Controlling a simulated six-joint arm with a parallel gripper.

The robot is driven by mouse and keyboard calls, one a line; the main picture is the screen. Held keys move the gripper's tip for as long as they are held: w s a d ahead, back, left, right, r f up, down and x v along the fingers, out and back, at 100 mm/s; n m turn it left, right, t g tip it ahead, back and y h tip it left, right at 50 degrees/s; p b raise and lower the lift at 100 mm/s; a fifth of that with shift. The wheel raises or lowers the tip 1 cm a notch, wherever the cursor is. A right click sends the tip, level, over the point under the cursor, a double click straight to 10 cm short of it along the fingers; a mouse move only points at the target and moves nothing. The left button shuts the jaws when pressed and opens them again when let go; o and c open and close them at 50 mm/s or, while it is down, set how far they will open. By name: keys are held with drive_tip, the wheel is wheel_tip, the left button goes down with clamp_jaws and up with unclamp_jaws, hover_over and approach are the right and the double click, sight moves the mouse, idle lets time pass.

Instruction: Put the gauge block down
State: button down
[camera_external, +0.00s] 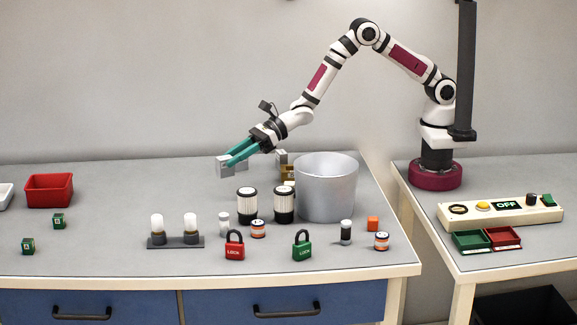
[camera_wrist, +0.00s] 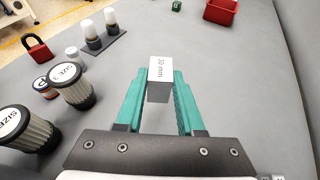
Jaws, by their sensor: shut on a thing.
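The gauge block (camera_wrist: 160,72) is a grey metal block with a pale top face marked in mm. In the wrist view it sits between the two teal fingers of my gripper (camera_wrist: 160,92), which is shut on it. In the external view the gauge block (camera_external: 223,167) shows at the tips of my gripper (camera_external: 234,157), left of the arm, over the rear middle of the table (camera_external: 110,190). It appears to be above the surface, though the height is hard to tell.
A red bin (camera_external: 49,190) stands at left. Grey table between bin and filters is clear.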

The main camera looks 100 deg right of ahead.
drive_tip(key=s+d+r, duration=0.1)
drive_tip(key=d+r, duration=0.3)
drive_tip(key=d, duration=0.2)
drive_tip(key=s+d+f+m+g+h, duration=0.1)
drive_tip(key=s+d+m+h, duration=0.35)
drive_tip(key=s, duration=0.35)
drive_tip(key=s+d+f+m+g+h, duration=0.1)
drive_tip(key=s+d+m+h, duration=0.2)
drive_tip(key=s+m+h, duration=0.35)
drive_tip(key=s+d+f+m+h, duration=0.1)
drive_tip(key=s+d+m+h, duration=0.25)
drive_tip(key=s, duration=0.65)
drive_tip(key=shift+n+g+h, duration=0.25)
drive_tip(key=shift+n+g, duration=0.05)
drive_tip(key=shift+n, duration=0.05)
drive_tip(key=f, duration=0.2)
drive_tip(key=d+f, duration=0.1)
drive_tip(key=f, duration=0.2)
drive_tip(key=s+f, duration=0.1)
drive_tip(key=f, duration=0.1)
drive_tip(key=shift+d+f, duration=0.15)
drive_tip(key=shift+f, duration=0.25)
drive_tip(key=shift+f, duration=0.1)
drive_tip(key=c, duration=0.5)
unclamp_jaws()
